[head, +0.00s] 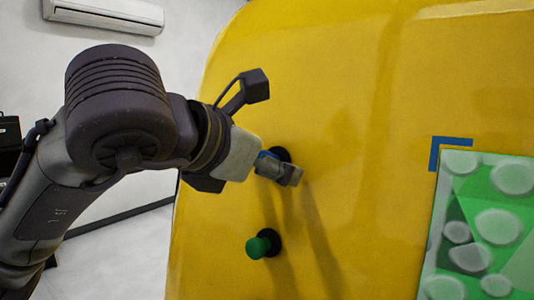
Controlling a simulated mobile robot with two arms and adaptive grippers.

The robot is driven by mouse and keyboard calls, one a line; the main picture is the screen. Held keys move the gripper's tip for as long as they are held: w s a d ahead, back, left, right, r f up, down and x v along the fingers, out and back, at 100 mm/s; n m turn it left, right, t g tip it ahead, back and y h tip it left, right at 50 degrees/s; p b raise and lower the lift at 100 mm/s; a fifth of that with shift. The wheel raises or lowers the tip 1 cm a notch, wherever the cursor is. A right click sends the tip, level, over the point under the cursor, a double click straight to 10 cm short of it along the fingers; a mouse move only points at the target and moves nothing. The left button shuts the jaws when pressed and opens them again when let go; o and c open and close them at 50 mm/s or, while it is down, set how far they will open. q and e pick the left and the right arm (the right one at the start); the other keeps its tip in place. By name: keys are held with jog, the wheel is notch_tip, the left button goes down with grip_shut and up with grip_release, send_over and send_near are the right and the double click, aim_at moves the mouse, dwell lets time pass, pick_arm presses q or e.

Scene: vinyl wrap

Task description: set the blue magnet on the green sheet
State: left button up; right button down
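The blue magnet (267,154) is on the yellow panel, mostly hidden by my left gripper (284,170). Part of a black round base (283,154) shows behind the fingers. My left gripper reaches in from the left, with its fingertips at the magnet. I cannot tell whether the fingers are closed on it. The green sheet (490,215), with pale rounded shapes printed on it, lies against the panel at the right and runs out of the picture. My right gripper is not in view.
A green magnet (260,244) with a black base sits on the yellow panel (350,100) below the blue one. A blue corner mark (450,142) is at the sheet's upper left. The panel between the magnets and the sheet is clear.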

pick_arm(q)
jog(key=shift+c, duration=0.5)
jog(key=c, duration=1.3)
grip_shut()
jog(key=shift+b, duration=0.3)
jog(key=shift+s+a, duration=0.3)
jog(key=shift+s, duration=0.1)
jog(key=shift+s, duration=0.1)
